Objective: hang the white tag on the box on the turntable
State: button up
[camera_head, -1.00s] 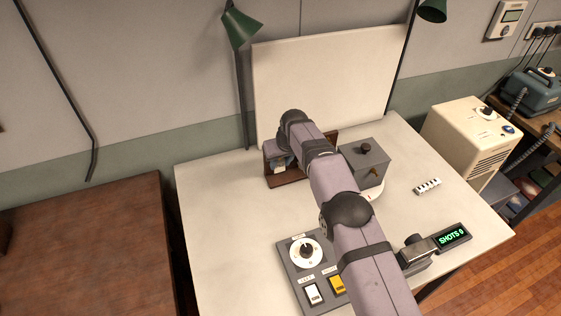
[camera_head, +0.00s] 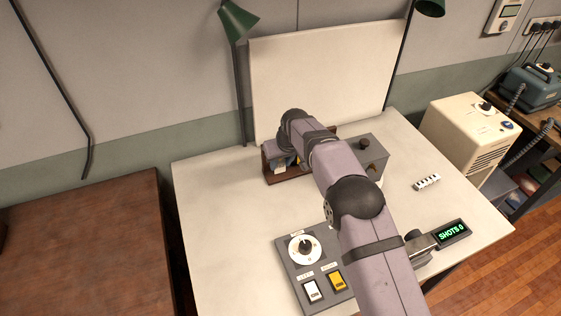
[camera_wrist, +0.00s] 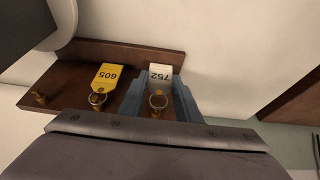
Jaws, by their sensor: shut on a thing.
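The white tag (camera_wrist: 160,73), marked 752, shows in the wrist view with its metal ring (camera_wrist: 157,101), by the wooden rack (camera_wrist: 70,93). My gripper (camera_wrist: 161,88) is shut on the white tag, its blue fingers on either side. Whether the ring is still on a peg is unclear. In the head view, the grey box (camera_head: 372,158) with a dark knob on top stands right of the rack (camera_head: 270,159), partly behind my arm. The turntable under it is almost wholly hidden.
A yellow tag (camera_wrist: 107,75), marked 605, hangs beside the white one; a bare brass peg (camera_wrist: 40,98) is further left. A backdrop board (camera_head: 320,75) rises behind.

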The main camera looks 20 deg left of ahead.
jog(key=shift+s+d+r+b, duration=0.25)
jog(key=shift+s+d+b, duration=0.05)
jog(key=shift+s+d, duration=0.35)
jog(key=shift+s+d+r+b, duration=0.25)
jog(key=shift+s+d+b, duration=0.05)
jog(key=shift+s+d, duration=0.3)
dwell(0.8)
jog(key=shift+m, duration=0.6)
jog(key=w+d+r, duration=0.3)
jog(key=d+r, duration=0.1)
jog(key=d, duration=0.1)
jog(key=w+d+r, duration=0.4)
jog(key=d+r, duration=0.1)
jog(key=d, duration=0.1)
jog(key=w+d+r, duration=0.3)
jog(key=d+r, duration=0.2)
jog(key=d, duration=0.1)
jog(key=shift+w, duration=0.35)
jog(key=s+d+f+m, duration=0.1)
jog(key=s+d+f, duration=0.1)
jog(key=d, duration=0.9)
jog(key=s+d+f+h, duration=0.1)
jog(key=s+d+f, duration=0.2)
jog(key=s+f, duration=0.4)
notch_tip(320, 180, down, 4)
jog(key=shift+d+r+m+t, duration=0.15)
jog(key=shift+r+m+t, duration=0.05)
jog(key=shift+m+t, duration=0.2)
